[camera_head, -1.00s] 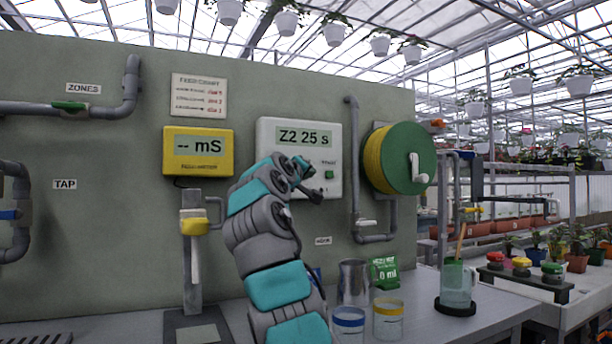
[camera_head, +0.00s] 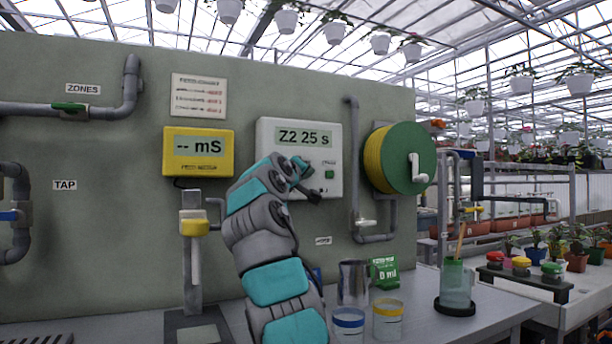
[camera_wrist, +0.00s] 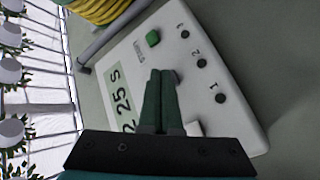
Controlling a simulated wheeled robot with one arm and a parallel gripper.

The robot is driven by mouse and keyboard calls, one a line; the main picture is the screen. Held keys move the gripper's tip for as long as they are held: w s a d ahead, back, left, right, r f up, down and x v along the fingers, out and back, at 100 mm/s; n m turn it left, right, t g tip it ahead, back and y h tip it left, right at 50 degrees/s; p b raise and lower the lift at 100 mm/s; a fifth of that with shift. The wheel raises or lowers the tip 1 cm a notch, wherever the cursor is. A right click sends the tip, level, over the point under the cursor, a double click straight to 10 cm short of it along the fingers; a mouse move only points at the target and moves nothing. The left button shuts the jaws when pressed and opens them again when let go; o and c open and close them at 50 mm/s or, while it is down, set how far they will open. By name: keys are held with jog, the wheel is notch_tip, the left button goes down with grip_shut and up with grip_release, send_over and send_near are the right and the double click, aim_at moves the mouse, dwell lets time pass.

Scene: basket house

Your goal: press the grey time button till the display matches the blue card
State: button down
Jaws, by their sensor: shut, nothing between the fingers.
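The white control box (camera_head: 265,135) hangs on the green panel; its display (camera_head: 304,139) reads "Z2 25 s". It also shows sideways in the wrist view, with the display (camera_wrist: 122,108) partly hidden by my fingers. My gripper (camera_wrist: 163,74) is shut and empty, fingertips over the box face between the display and the dark numbered buttons (camera_wrist: 202,63). A small grey piece (camera_wrist: 178,77) shows beside the fingertips and a pale square piece (camera_wrist: 194,129) lower down; I cannot tell which is the time button, or whether I touch either. A blue patch (camera_head: 316,273), perhaps the card, is mostly hidden behind my arm.
A green button (camera_wrist: 153,38) sits on the same box. A yellow meter (camera_head: 198,152) is left of it, a hose reel (camera_head: 408,158) and grey pipe (camera_head: 354,150) right. Beakers (camera_head: 388,320) and a metal jug (camera_head: 353,283) stand on the bench below.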

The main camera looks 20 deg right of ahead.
jog(key=shift+w+r, duration=0.15)
jog(key=shift+w, duration=0.1)
jog(key=shift+w+a, duration=0.1)
jog(key=shift+w, duration=0.15)
dwell(0.3)
jog(key=shift+s+f, duration=0.2)
jog(key=shift+s+b, duration=0.7)
jog(key=shift+b, duration=0.2)
jog(key=s+b, duration=0.4)
jog(key=s, duration=0.1)
jog(key=shift+d, duration=0.2)
